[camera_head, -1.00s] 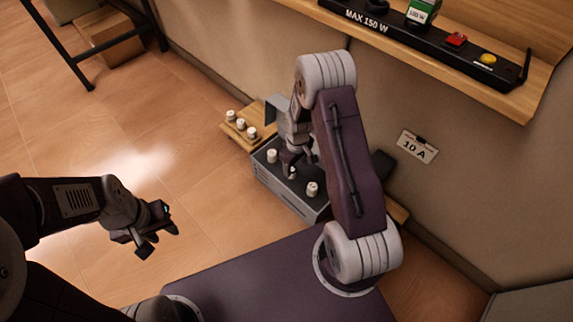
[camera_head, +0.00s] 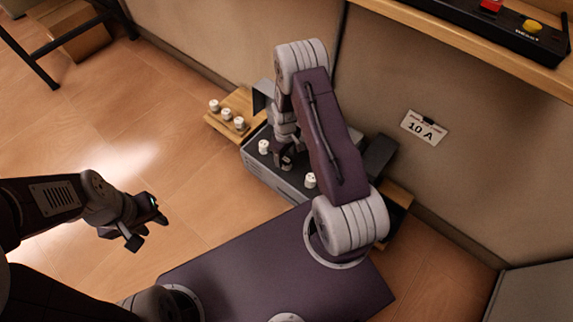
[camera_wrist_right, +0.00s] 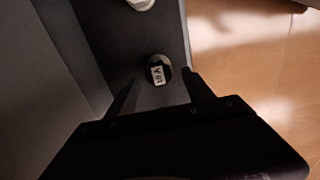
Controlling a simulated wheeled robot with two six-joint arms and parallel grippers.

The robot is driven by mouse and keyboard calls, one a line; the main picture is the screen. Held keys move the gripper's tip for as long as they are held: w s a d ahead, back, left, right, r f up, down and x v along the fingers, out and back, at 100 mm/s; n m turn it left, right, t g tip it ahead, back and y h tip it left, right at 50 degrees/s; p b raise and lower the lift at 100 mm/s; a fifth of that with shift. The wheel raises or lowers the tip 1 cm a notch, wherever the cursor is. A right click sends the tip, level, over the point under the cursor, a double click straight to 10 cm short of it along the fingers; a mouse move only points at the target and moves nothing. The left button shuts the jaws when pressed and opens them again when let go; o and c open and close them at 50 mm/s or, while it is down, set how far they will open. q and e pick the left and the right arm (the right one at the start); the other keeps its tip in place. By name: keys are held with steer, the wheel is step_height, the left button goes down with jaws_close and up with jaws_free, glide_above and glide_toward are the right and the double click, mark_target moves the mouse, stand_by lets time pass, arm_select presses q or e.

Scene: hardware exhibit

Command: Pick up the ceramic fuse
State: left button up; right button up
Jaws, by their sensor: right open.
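A white ceramic fuse (camera_wrist_right: 158,72) marked "10 A" stands in a dark socket in the right wrist view. My right gripper (camera_wrist_right: 166,92) is open, with its two fingertips to either side just short of this fuse; I cannot tell whether they overlap its height. In the head view my right gripper (camera_head: 285,160) is low over the grey fuse box (camera_head: 292,186) and hides what is beneath. Two other white fuses show on the box, one left of the gripper (camera_head: 264,146) and one right (camera_head: 310,180). My left gripper (camera_head: 146,226) is open and empty, away from the box.
A wooden stand (camera_head: 222,124) beside the box holds several white fuses. A "10 A" sign (camera_head: 424,127) hangs on the wall. A wooden shelf (camera_head: 470,55) juts out at upper right.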

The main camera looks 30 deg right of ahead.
mark_target(286, 159)
step_height(286, 159, down, 4)
steer(key=shift+r+b, duration=0.25)
steer(key=shift+b, duration=0.5)
steer(key=shift+r, duration=0.2)
jaws_close()
arm_select(q)
step_height(286, 159, down, 3)
steer(key=shift+r, duration=0.2)
steer(key=shift+r+p, duration=0.1)
steer(key=shift+p, duration=0.2)
arm_select(e)
steer(key=shift+r, duration=0.1)
